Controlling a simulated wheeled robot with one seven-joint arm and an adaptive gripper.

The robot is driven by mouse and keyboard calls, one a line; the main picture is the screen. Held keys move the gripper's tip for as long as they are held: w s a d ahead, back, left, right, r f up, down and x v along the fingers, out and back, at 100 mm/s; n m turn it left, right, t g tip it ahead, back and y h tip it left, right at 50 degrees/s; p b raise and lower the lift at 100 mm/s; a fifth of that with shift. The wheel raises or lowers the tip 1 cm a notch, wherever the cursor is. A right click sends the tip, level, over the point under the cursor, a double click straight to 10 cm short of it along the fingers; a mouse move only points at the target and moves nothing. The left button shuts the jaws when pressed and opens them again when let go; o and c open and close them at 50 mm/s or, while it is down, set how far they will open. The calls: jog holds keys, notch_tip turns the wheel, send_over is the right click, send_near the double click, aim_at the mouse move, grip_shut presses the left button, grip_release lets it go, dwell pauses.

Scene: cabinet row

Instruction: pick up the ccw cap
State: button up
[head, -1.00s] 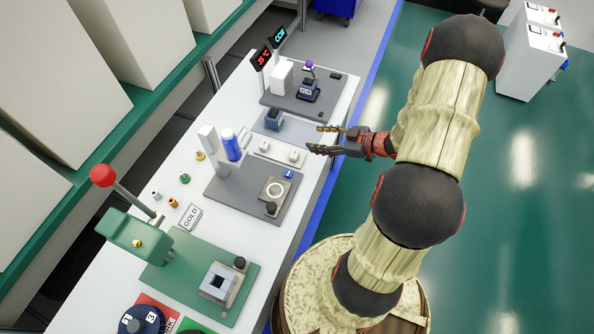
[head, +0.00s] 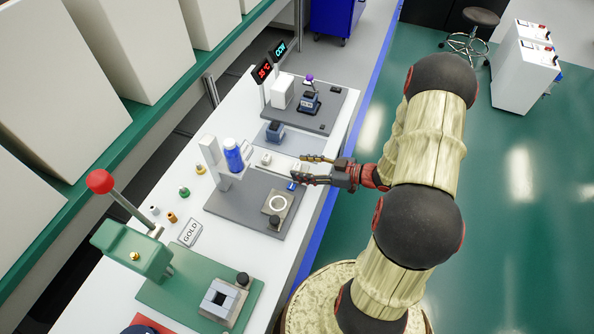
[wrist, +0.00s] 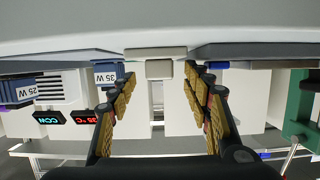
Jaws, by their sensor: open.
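No part is readably marked as the ccw cap; only a small display (head: 280,48) reads CCW, also in the wrist view (wrist: 47,118). My gripper (head: 298,168) is open and empty, its two fingers spread at the bench's right edge. A second white block there is partly hidden by the fingers. In the wrist view, a pale block (wrist: 160,69) shows between the open fingers (wrist: 160,78), apart from both. I cannot tell whether either block is the ccw cap.
A blue block (head: 275,131) stands behind the white blocks. A blue bottle (head: 233,156) on a stand and a ring fixture (head: 277,203) are nearer. Several small coloured parts, a GOLD card (head: 190,232) and a green press (head: 133,247) line the left.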

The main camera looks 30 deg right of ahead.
jog(key=shift+c, duration=1.4)
jog(key=c, duration=0.7)
jog(key=shift+r, duration=0.1)
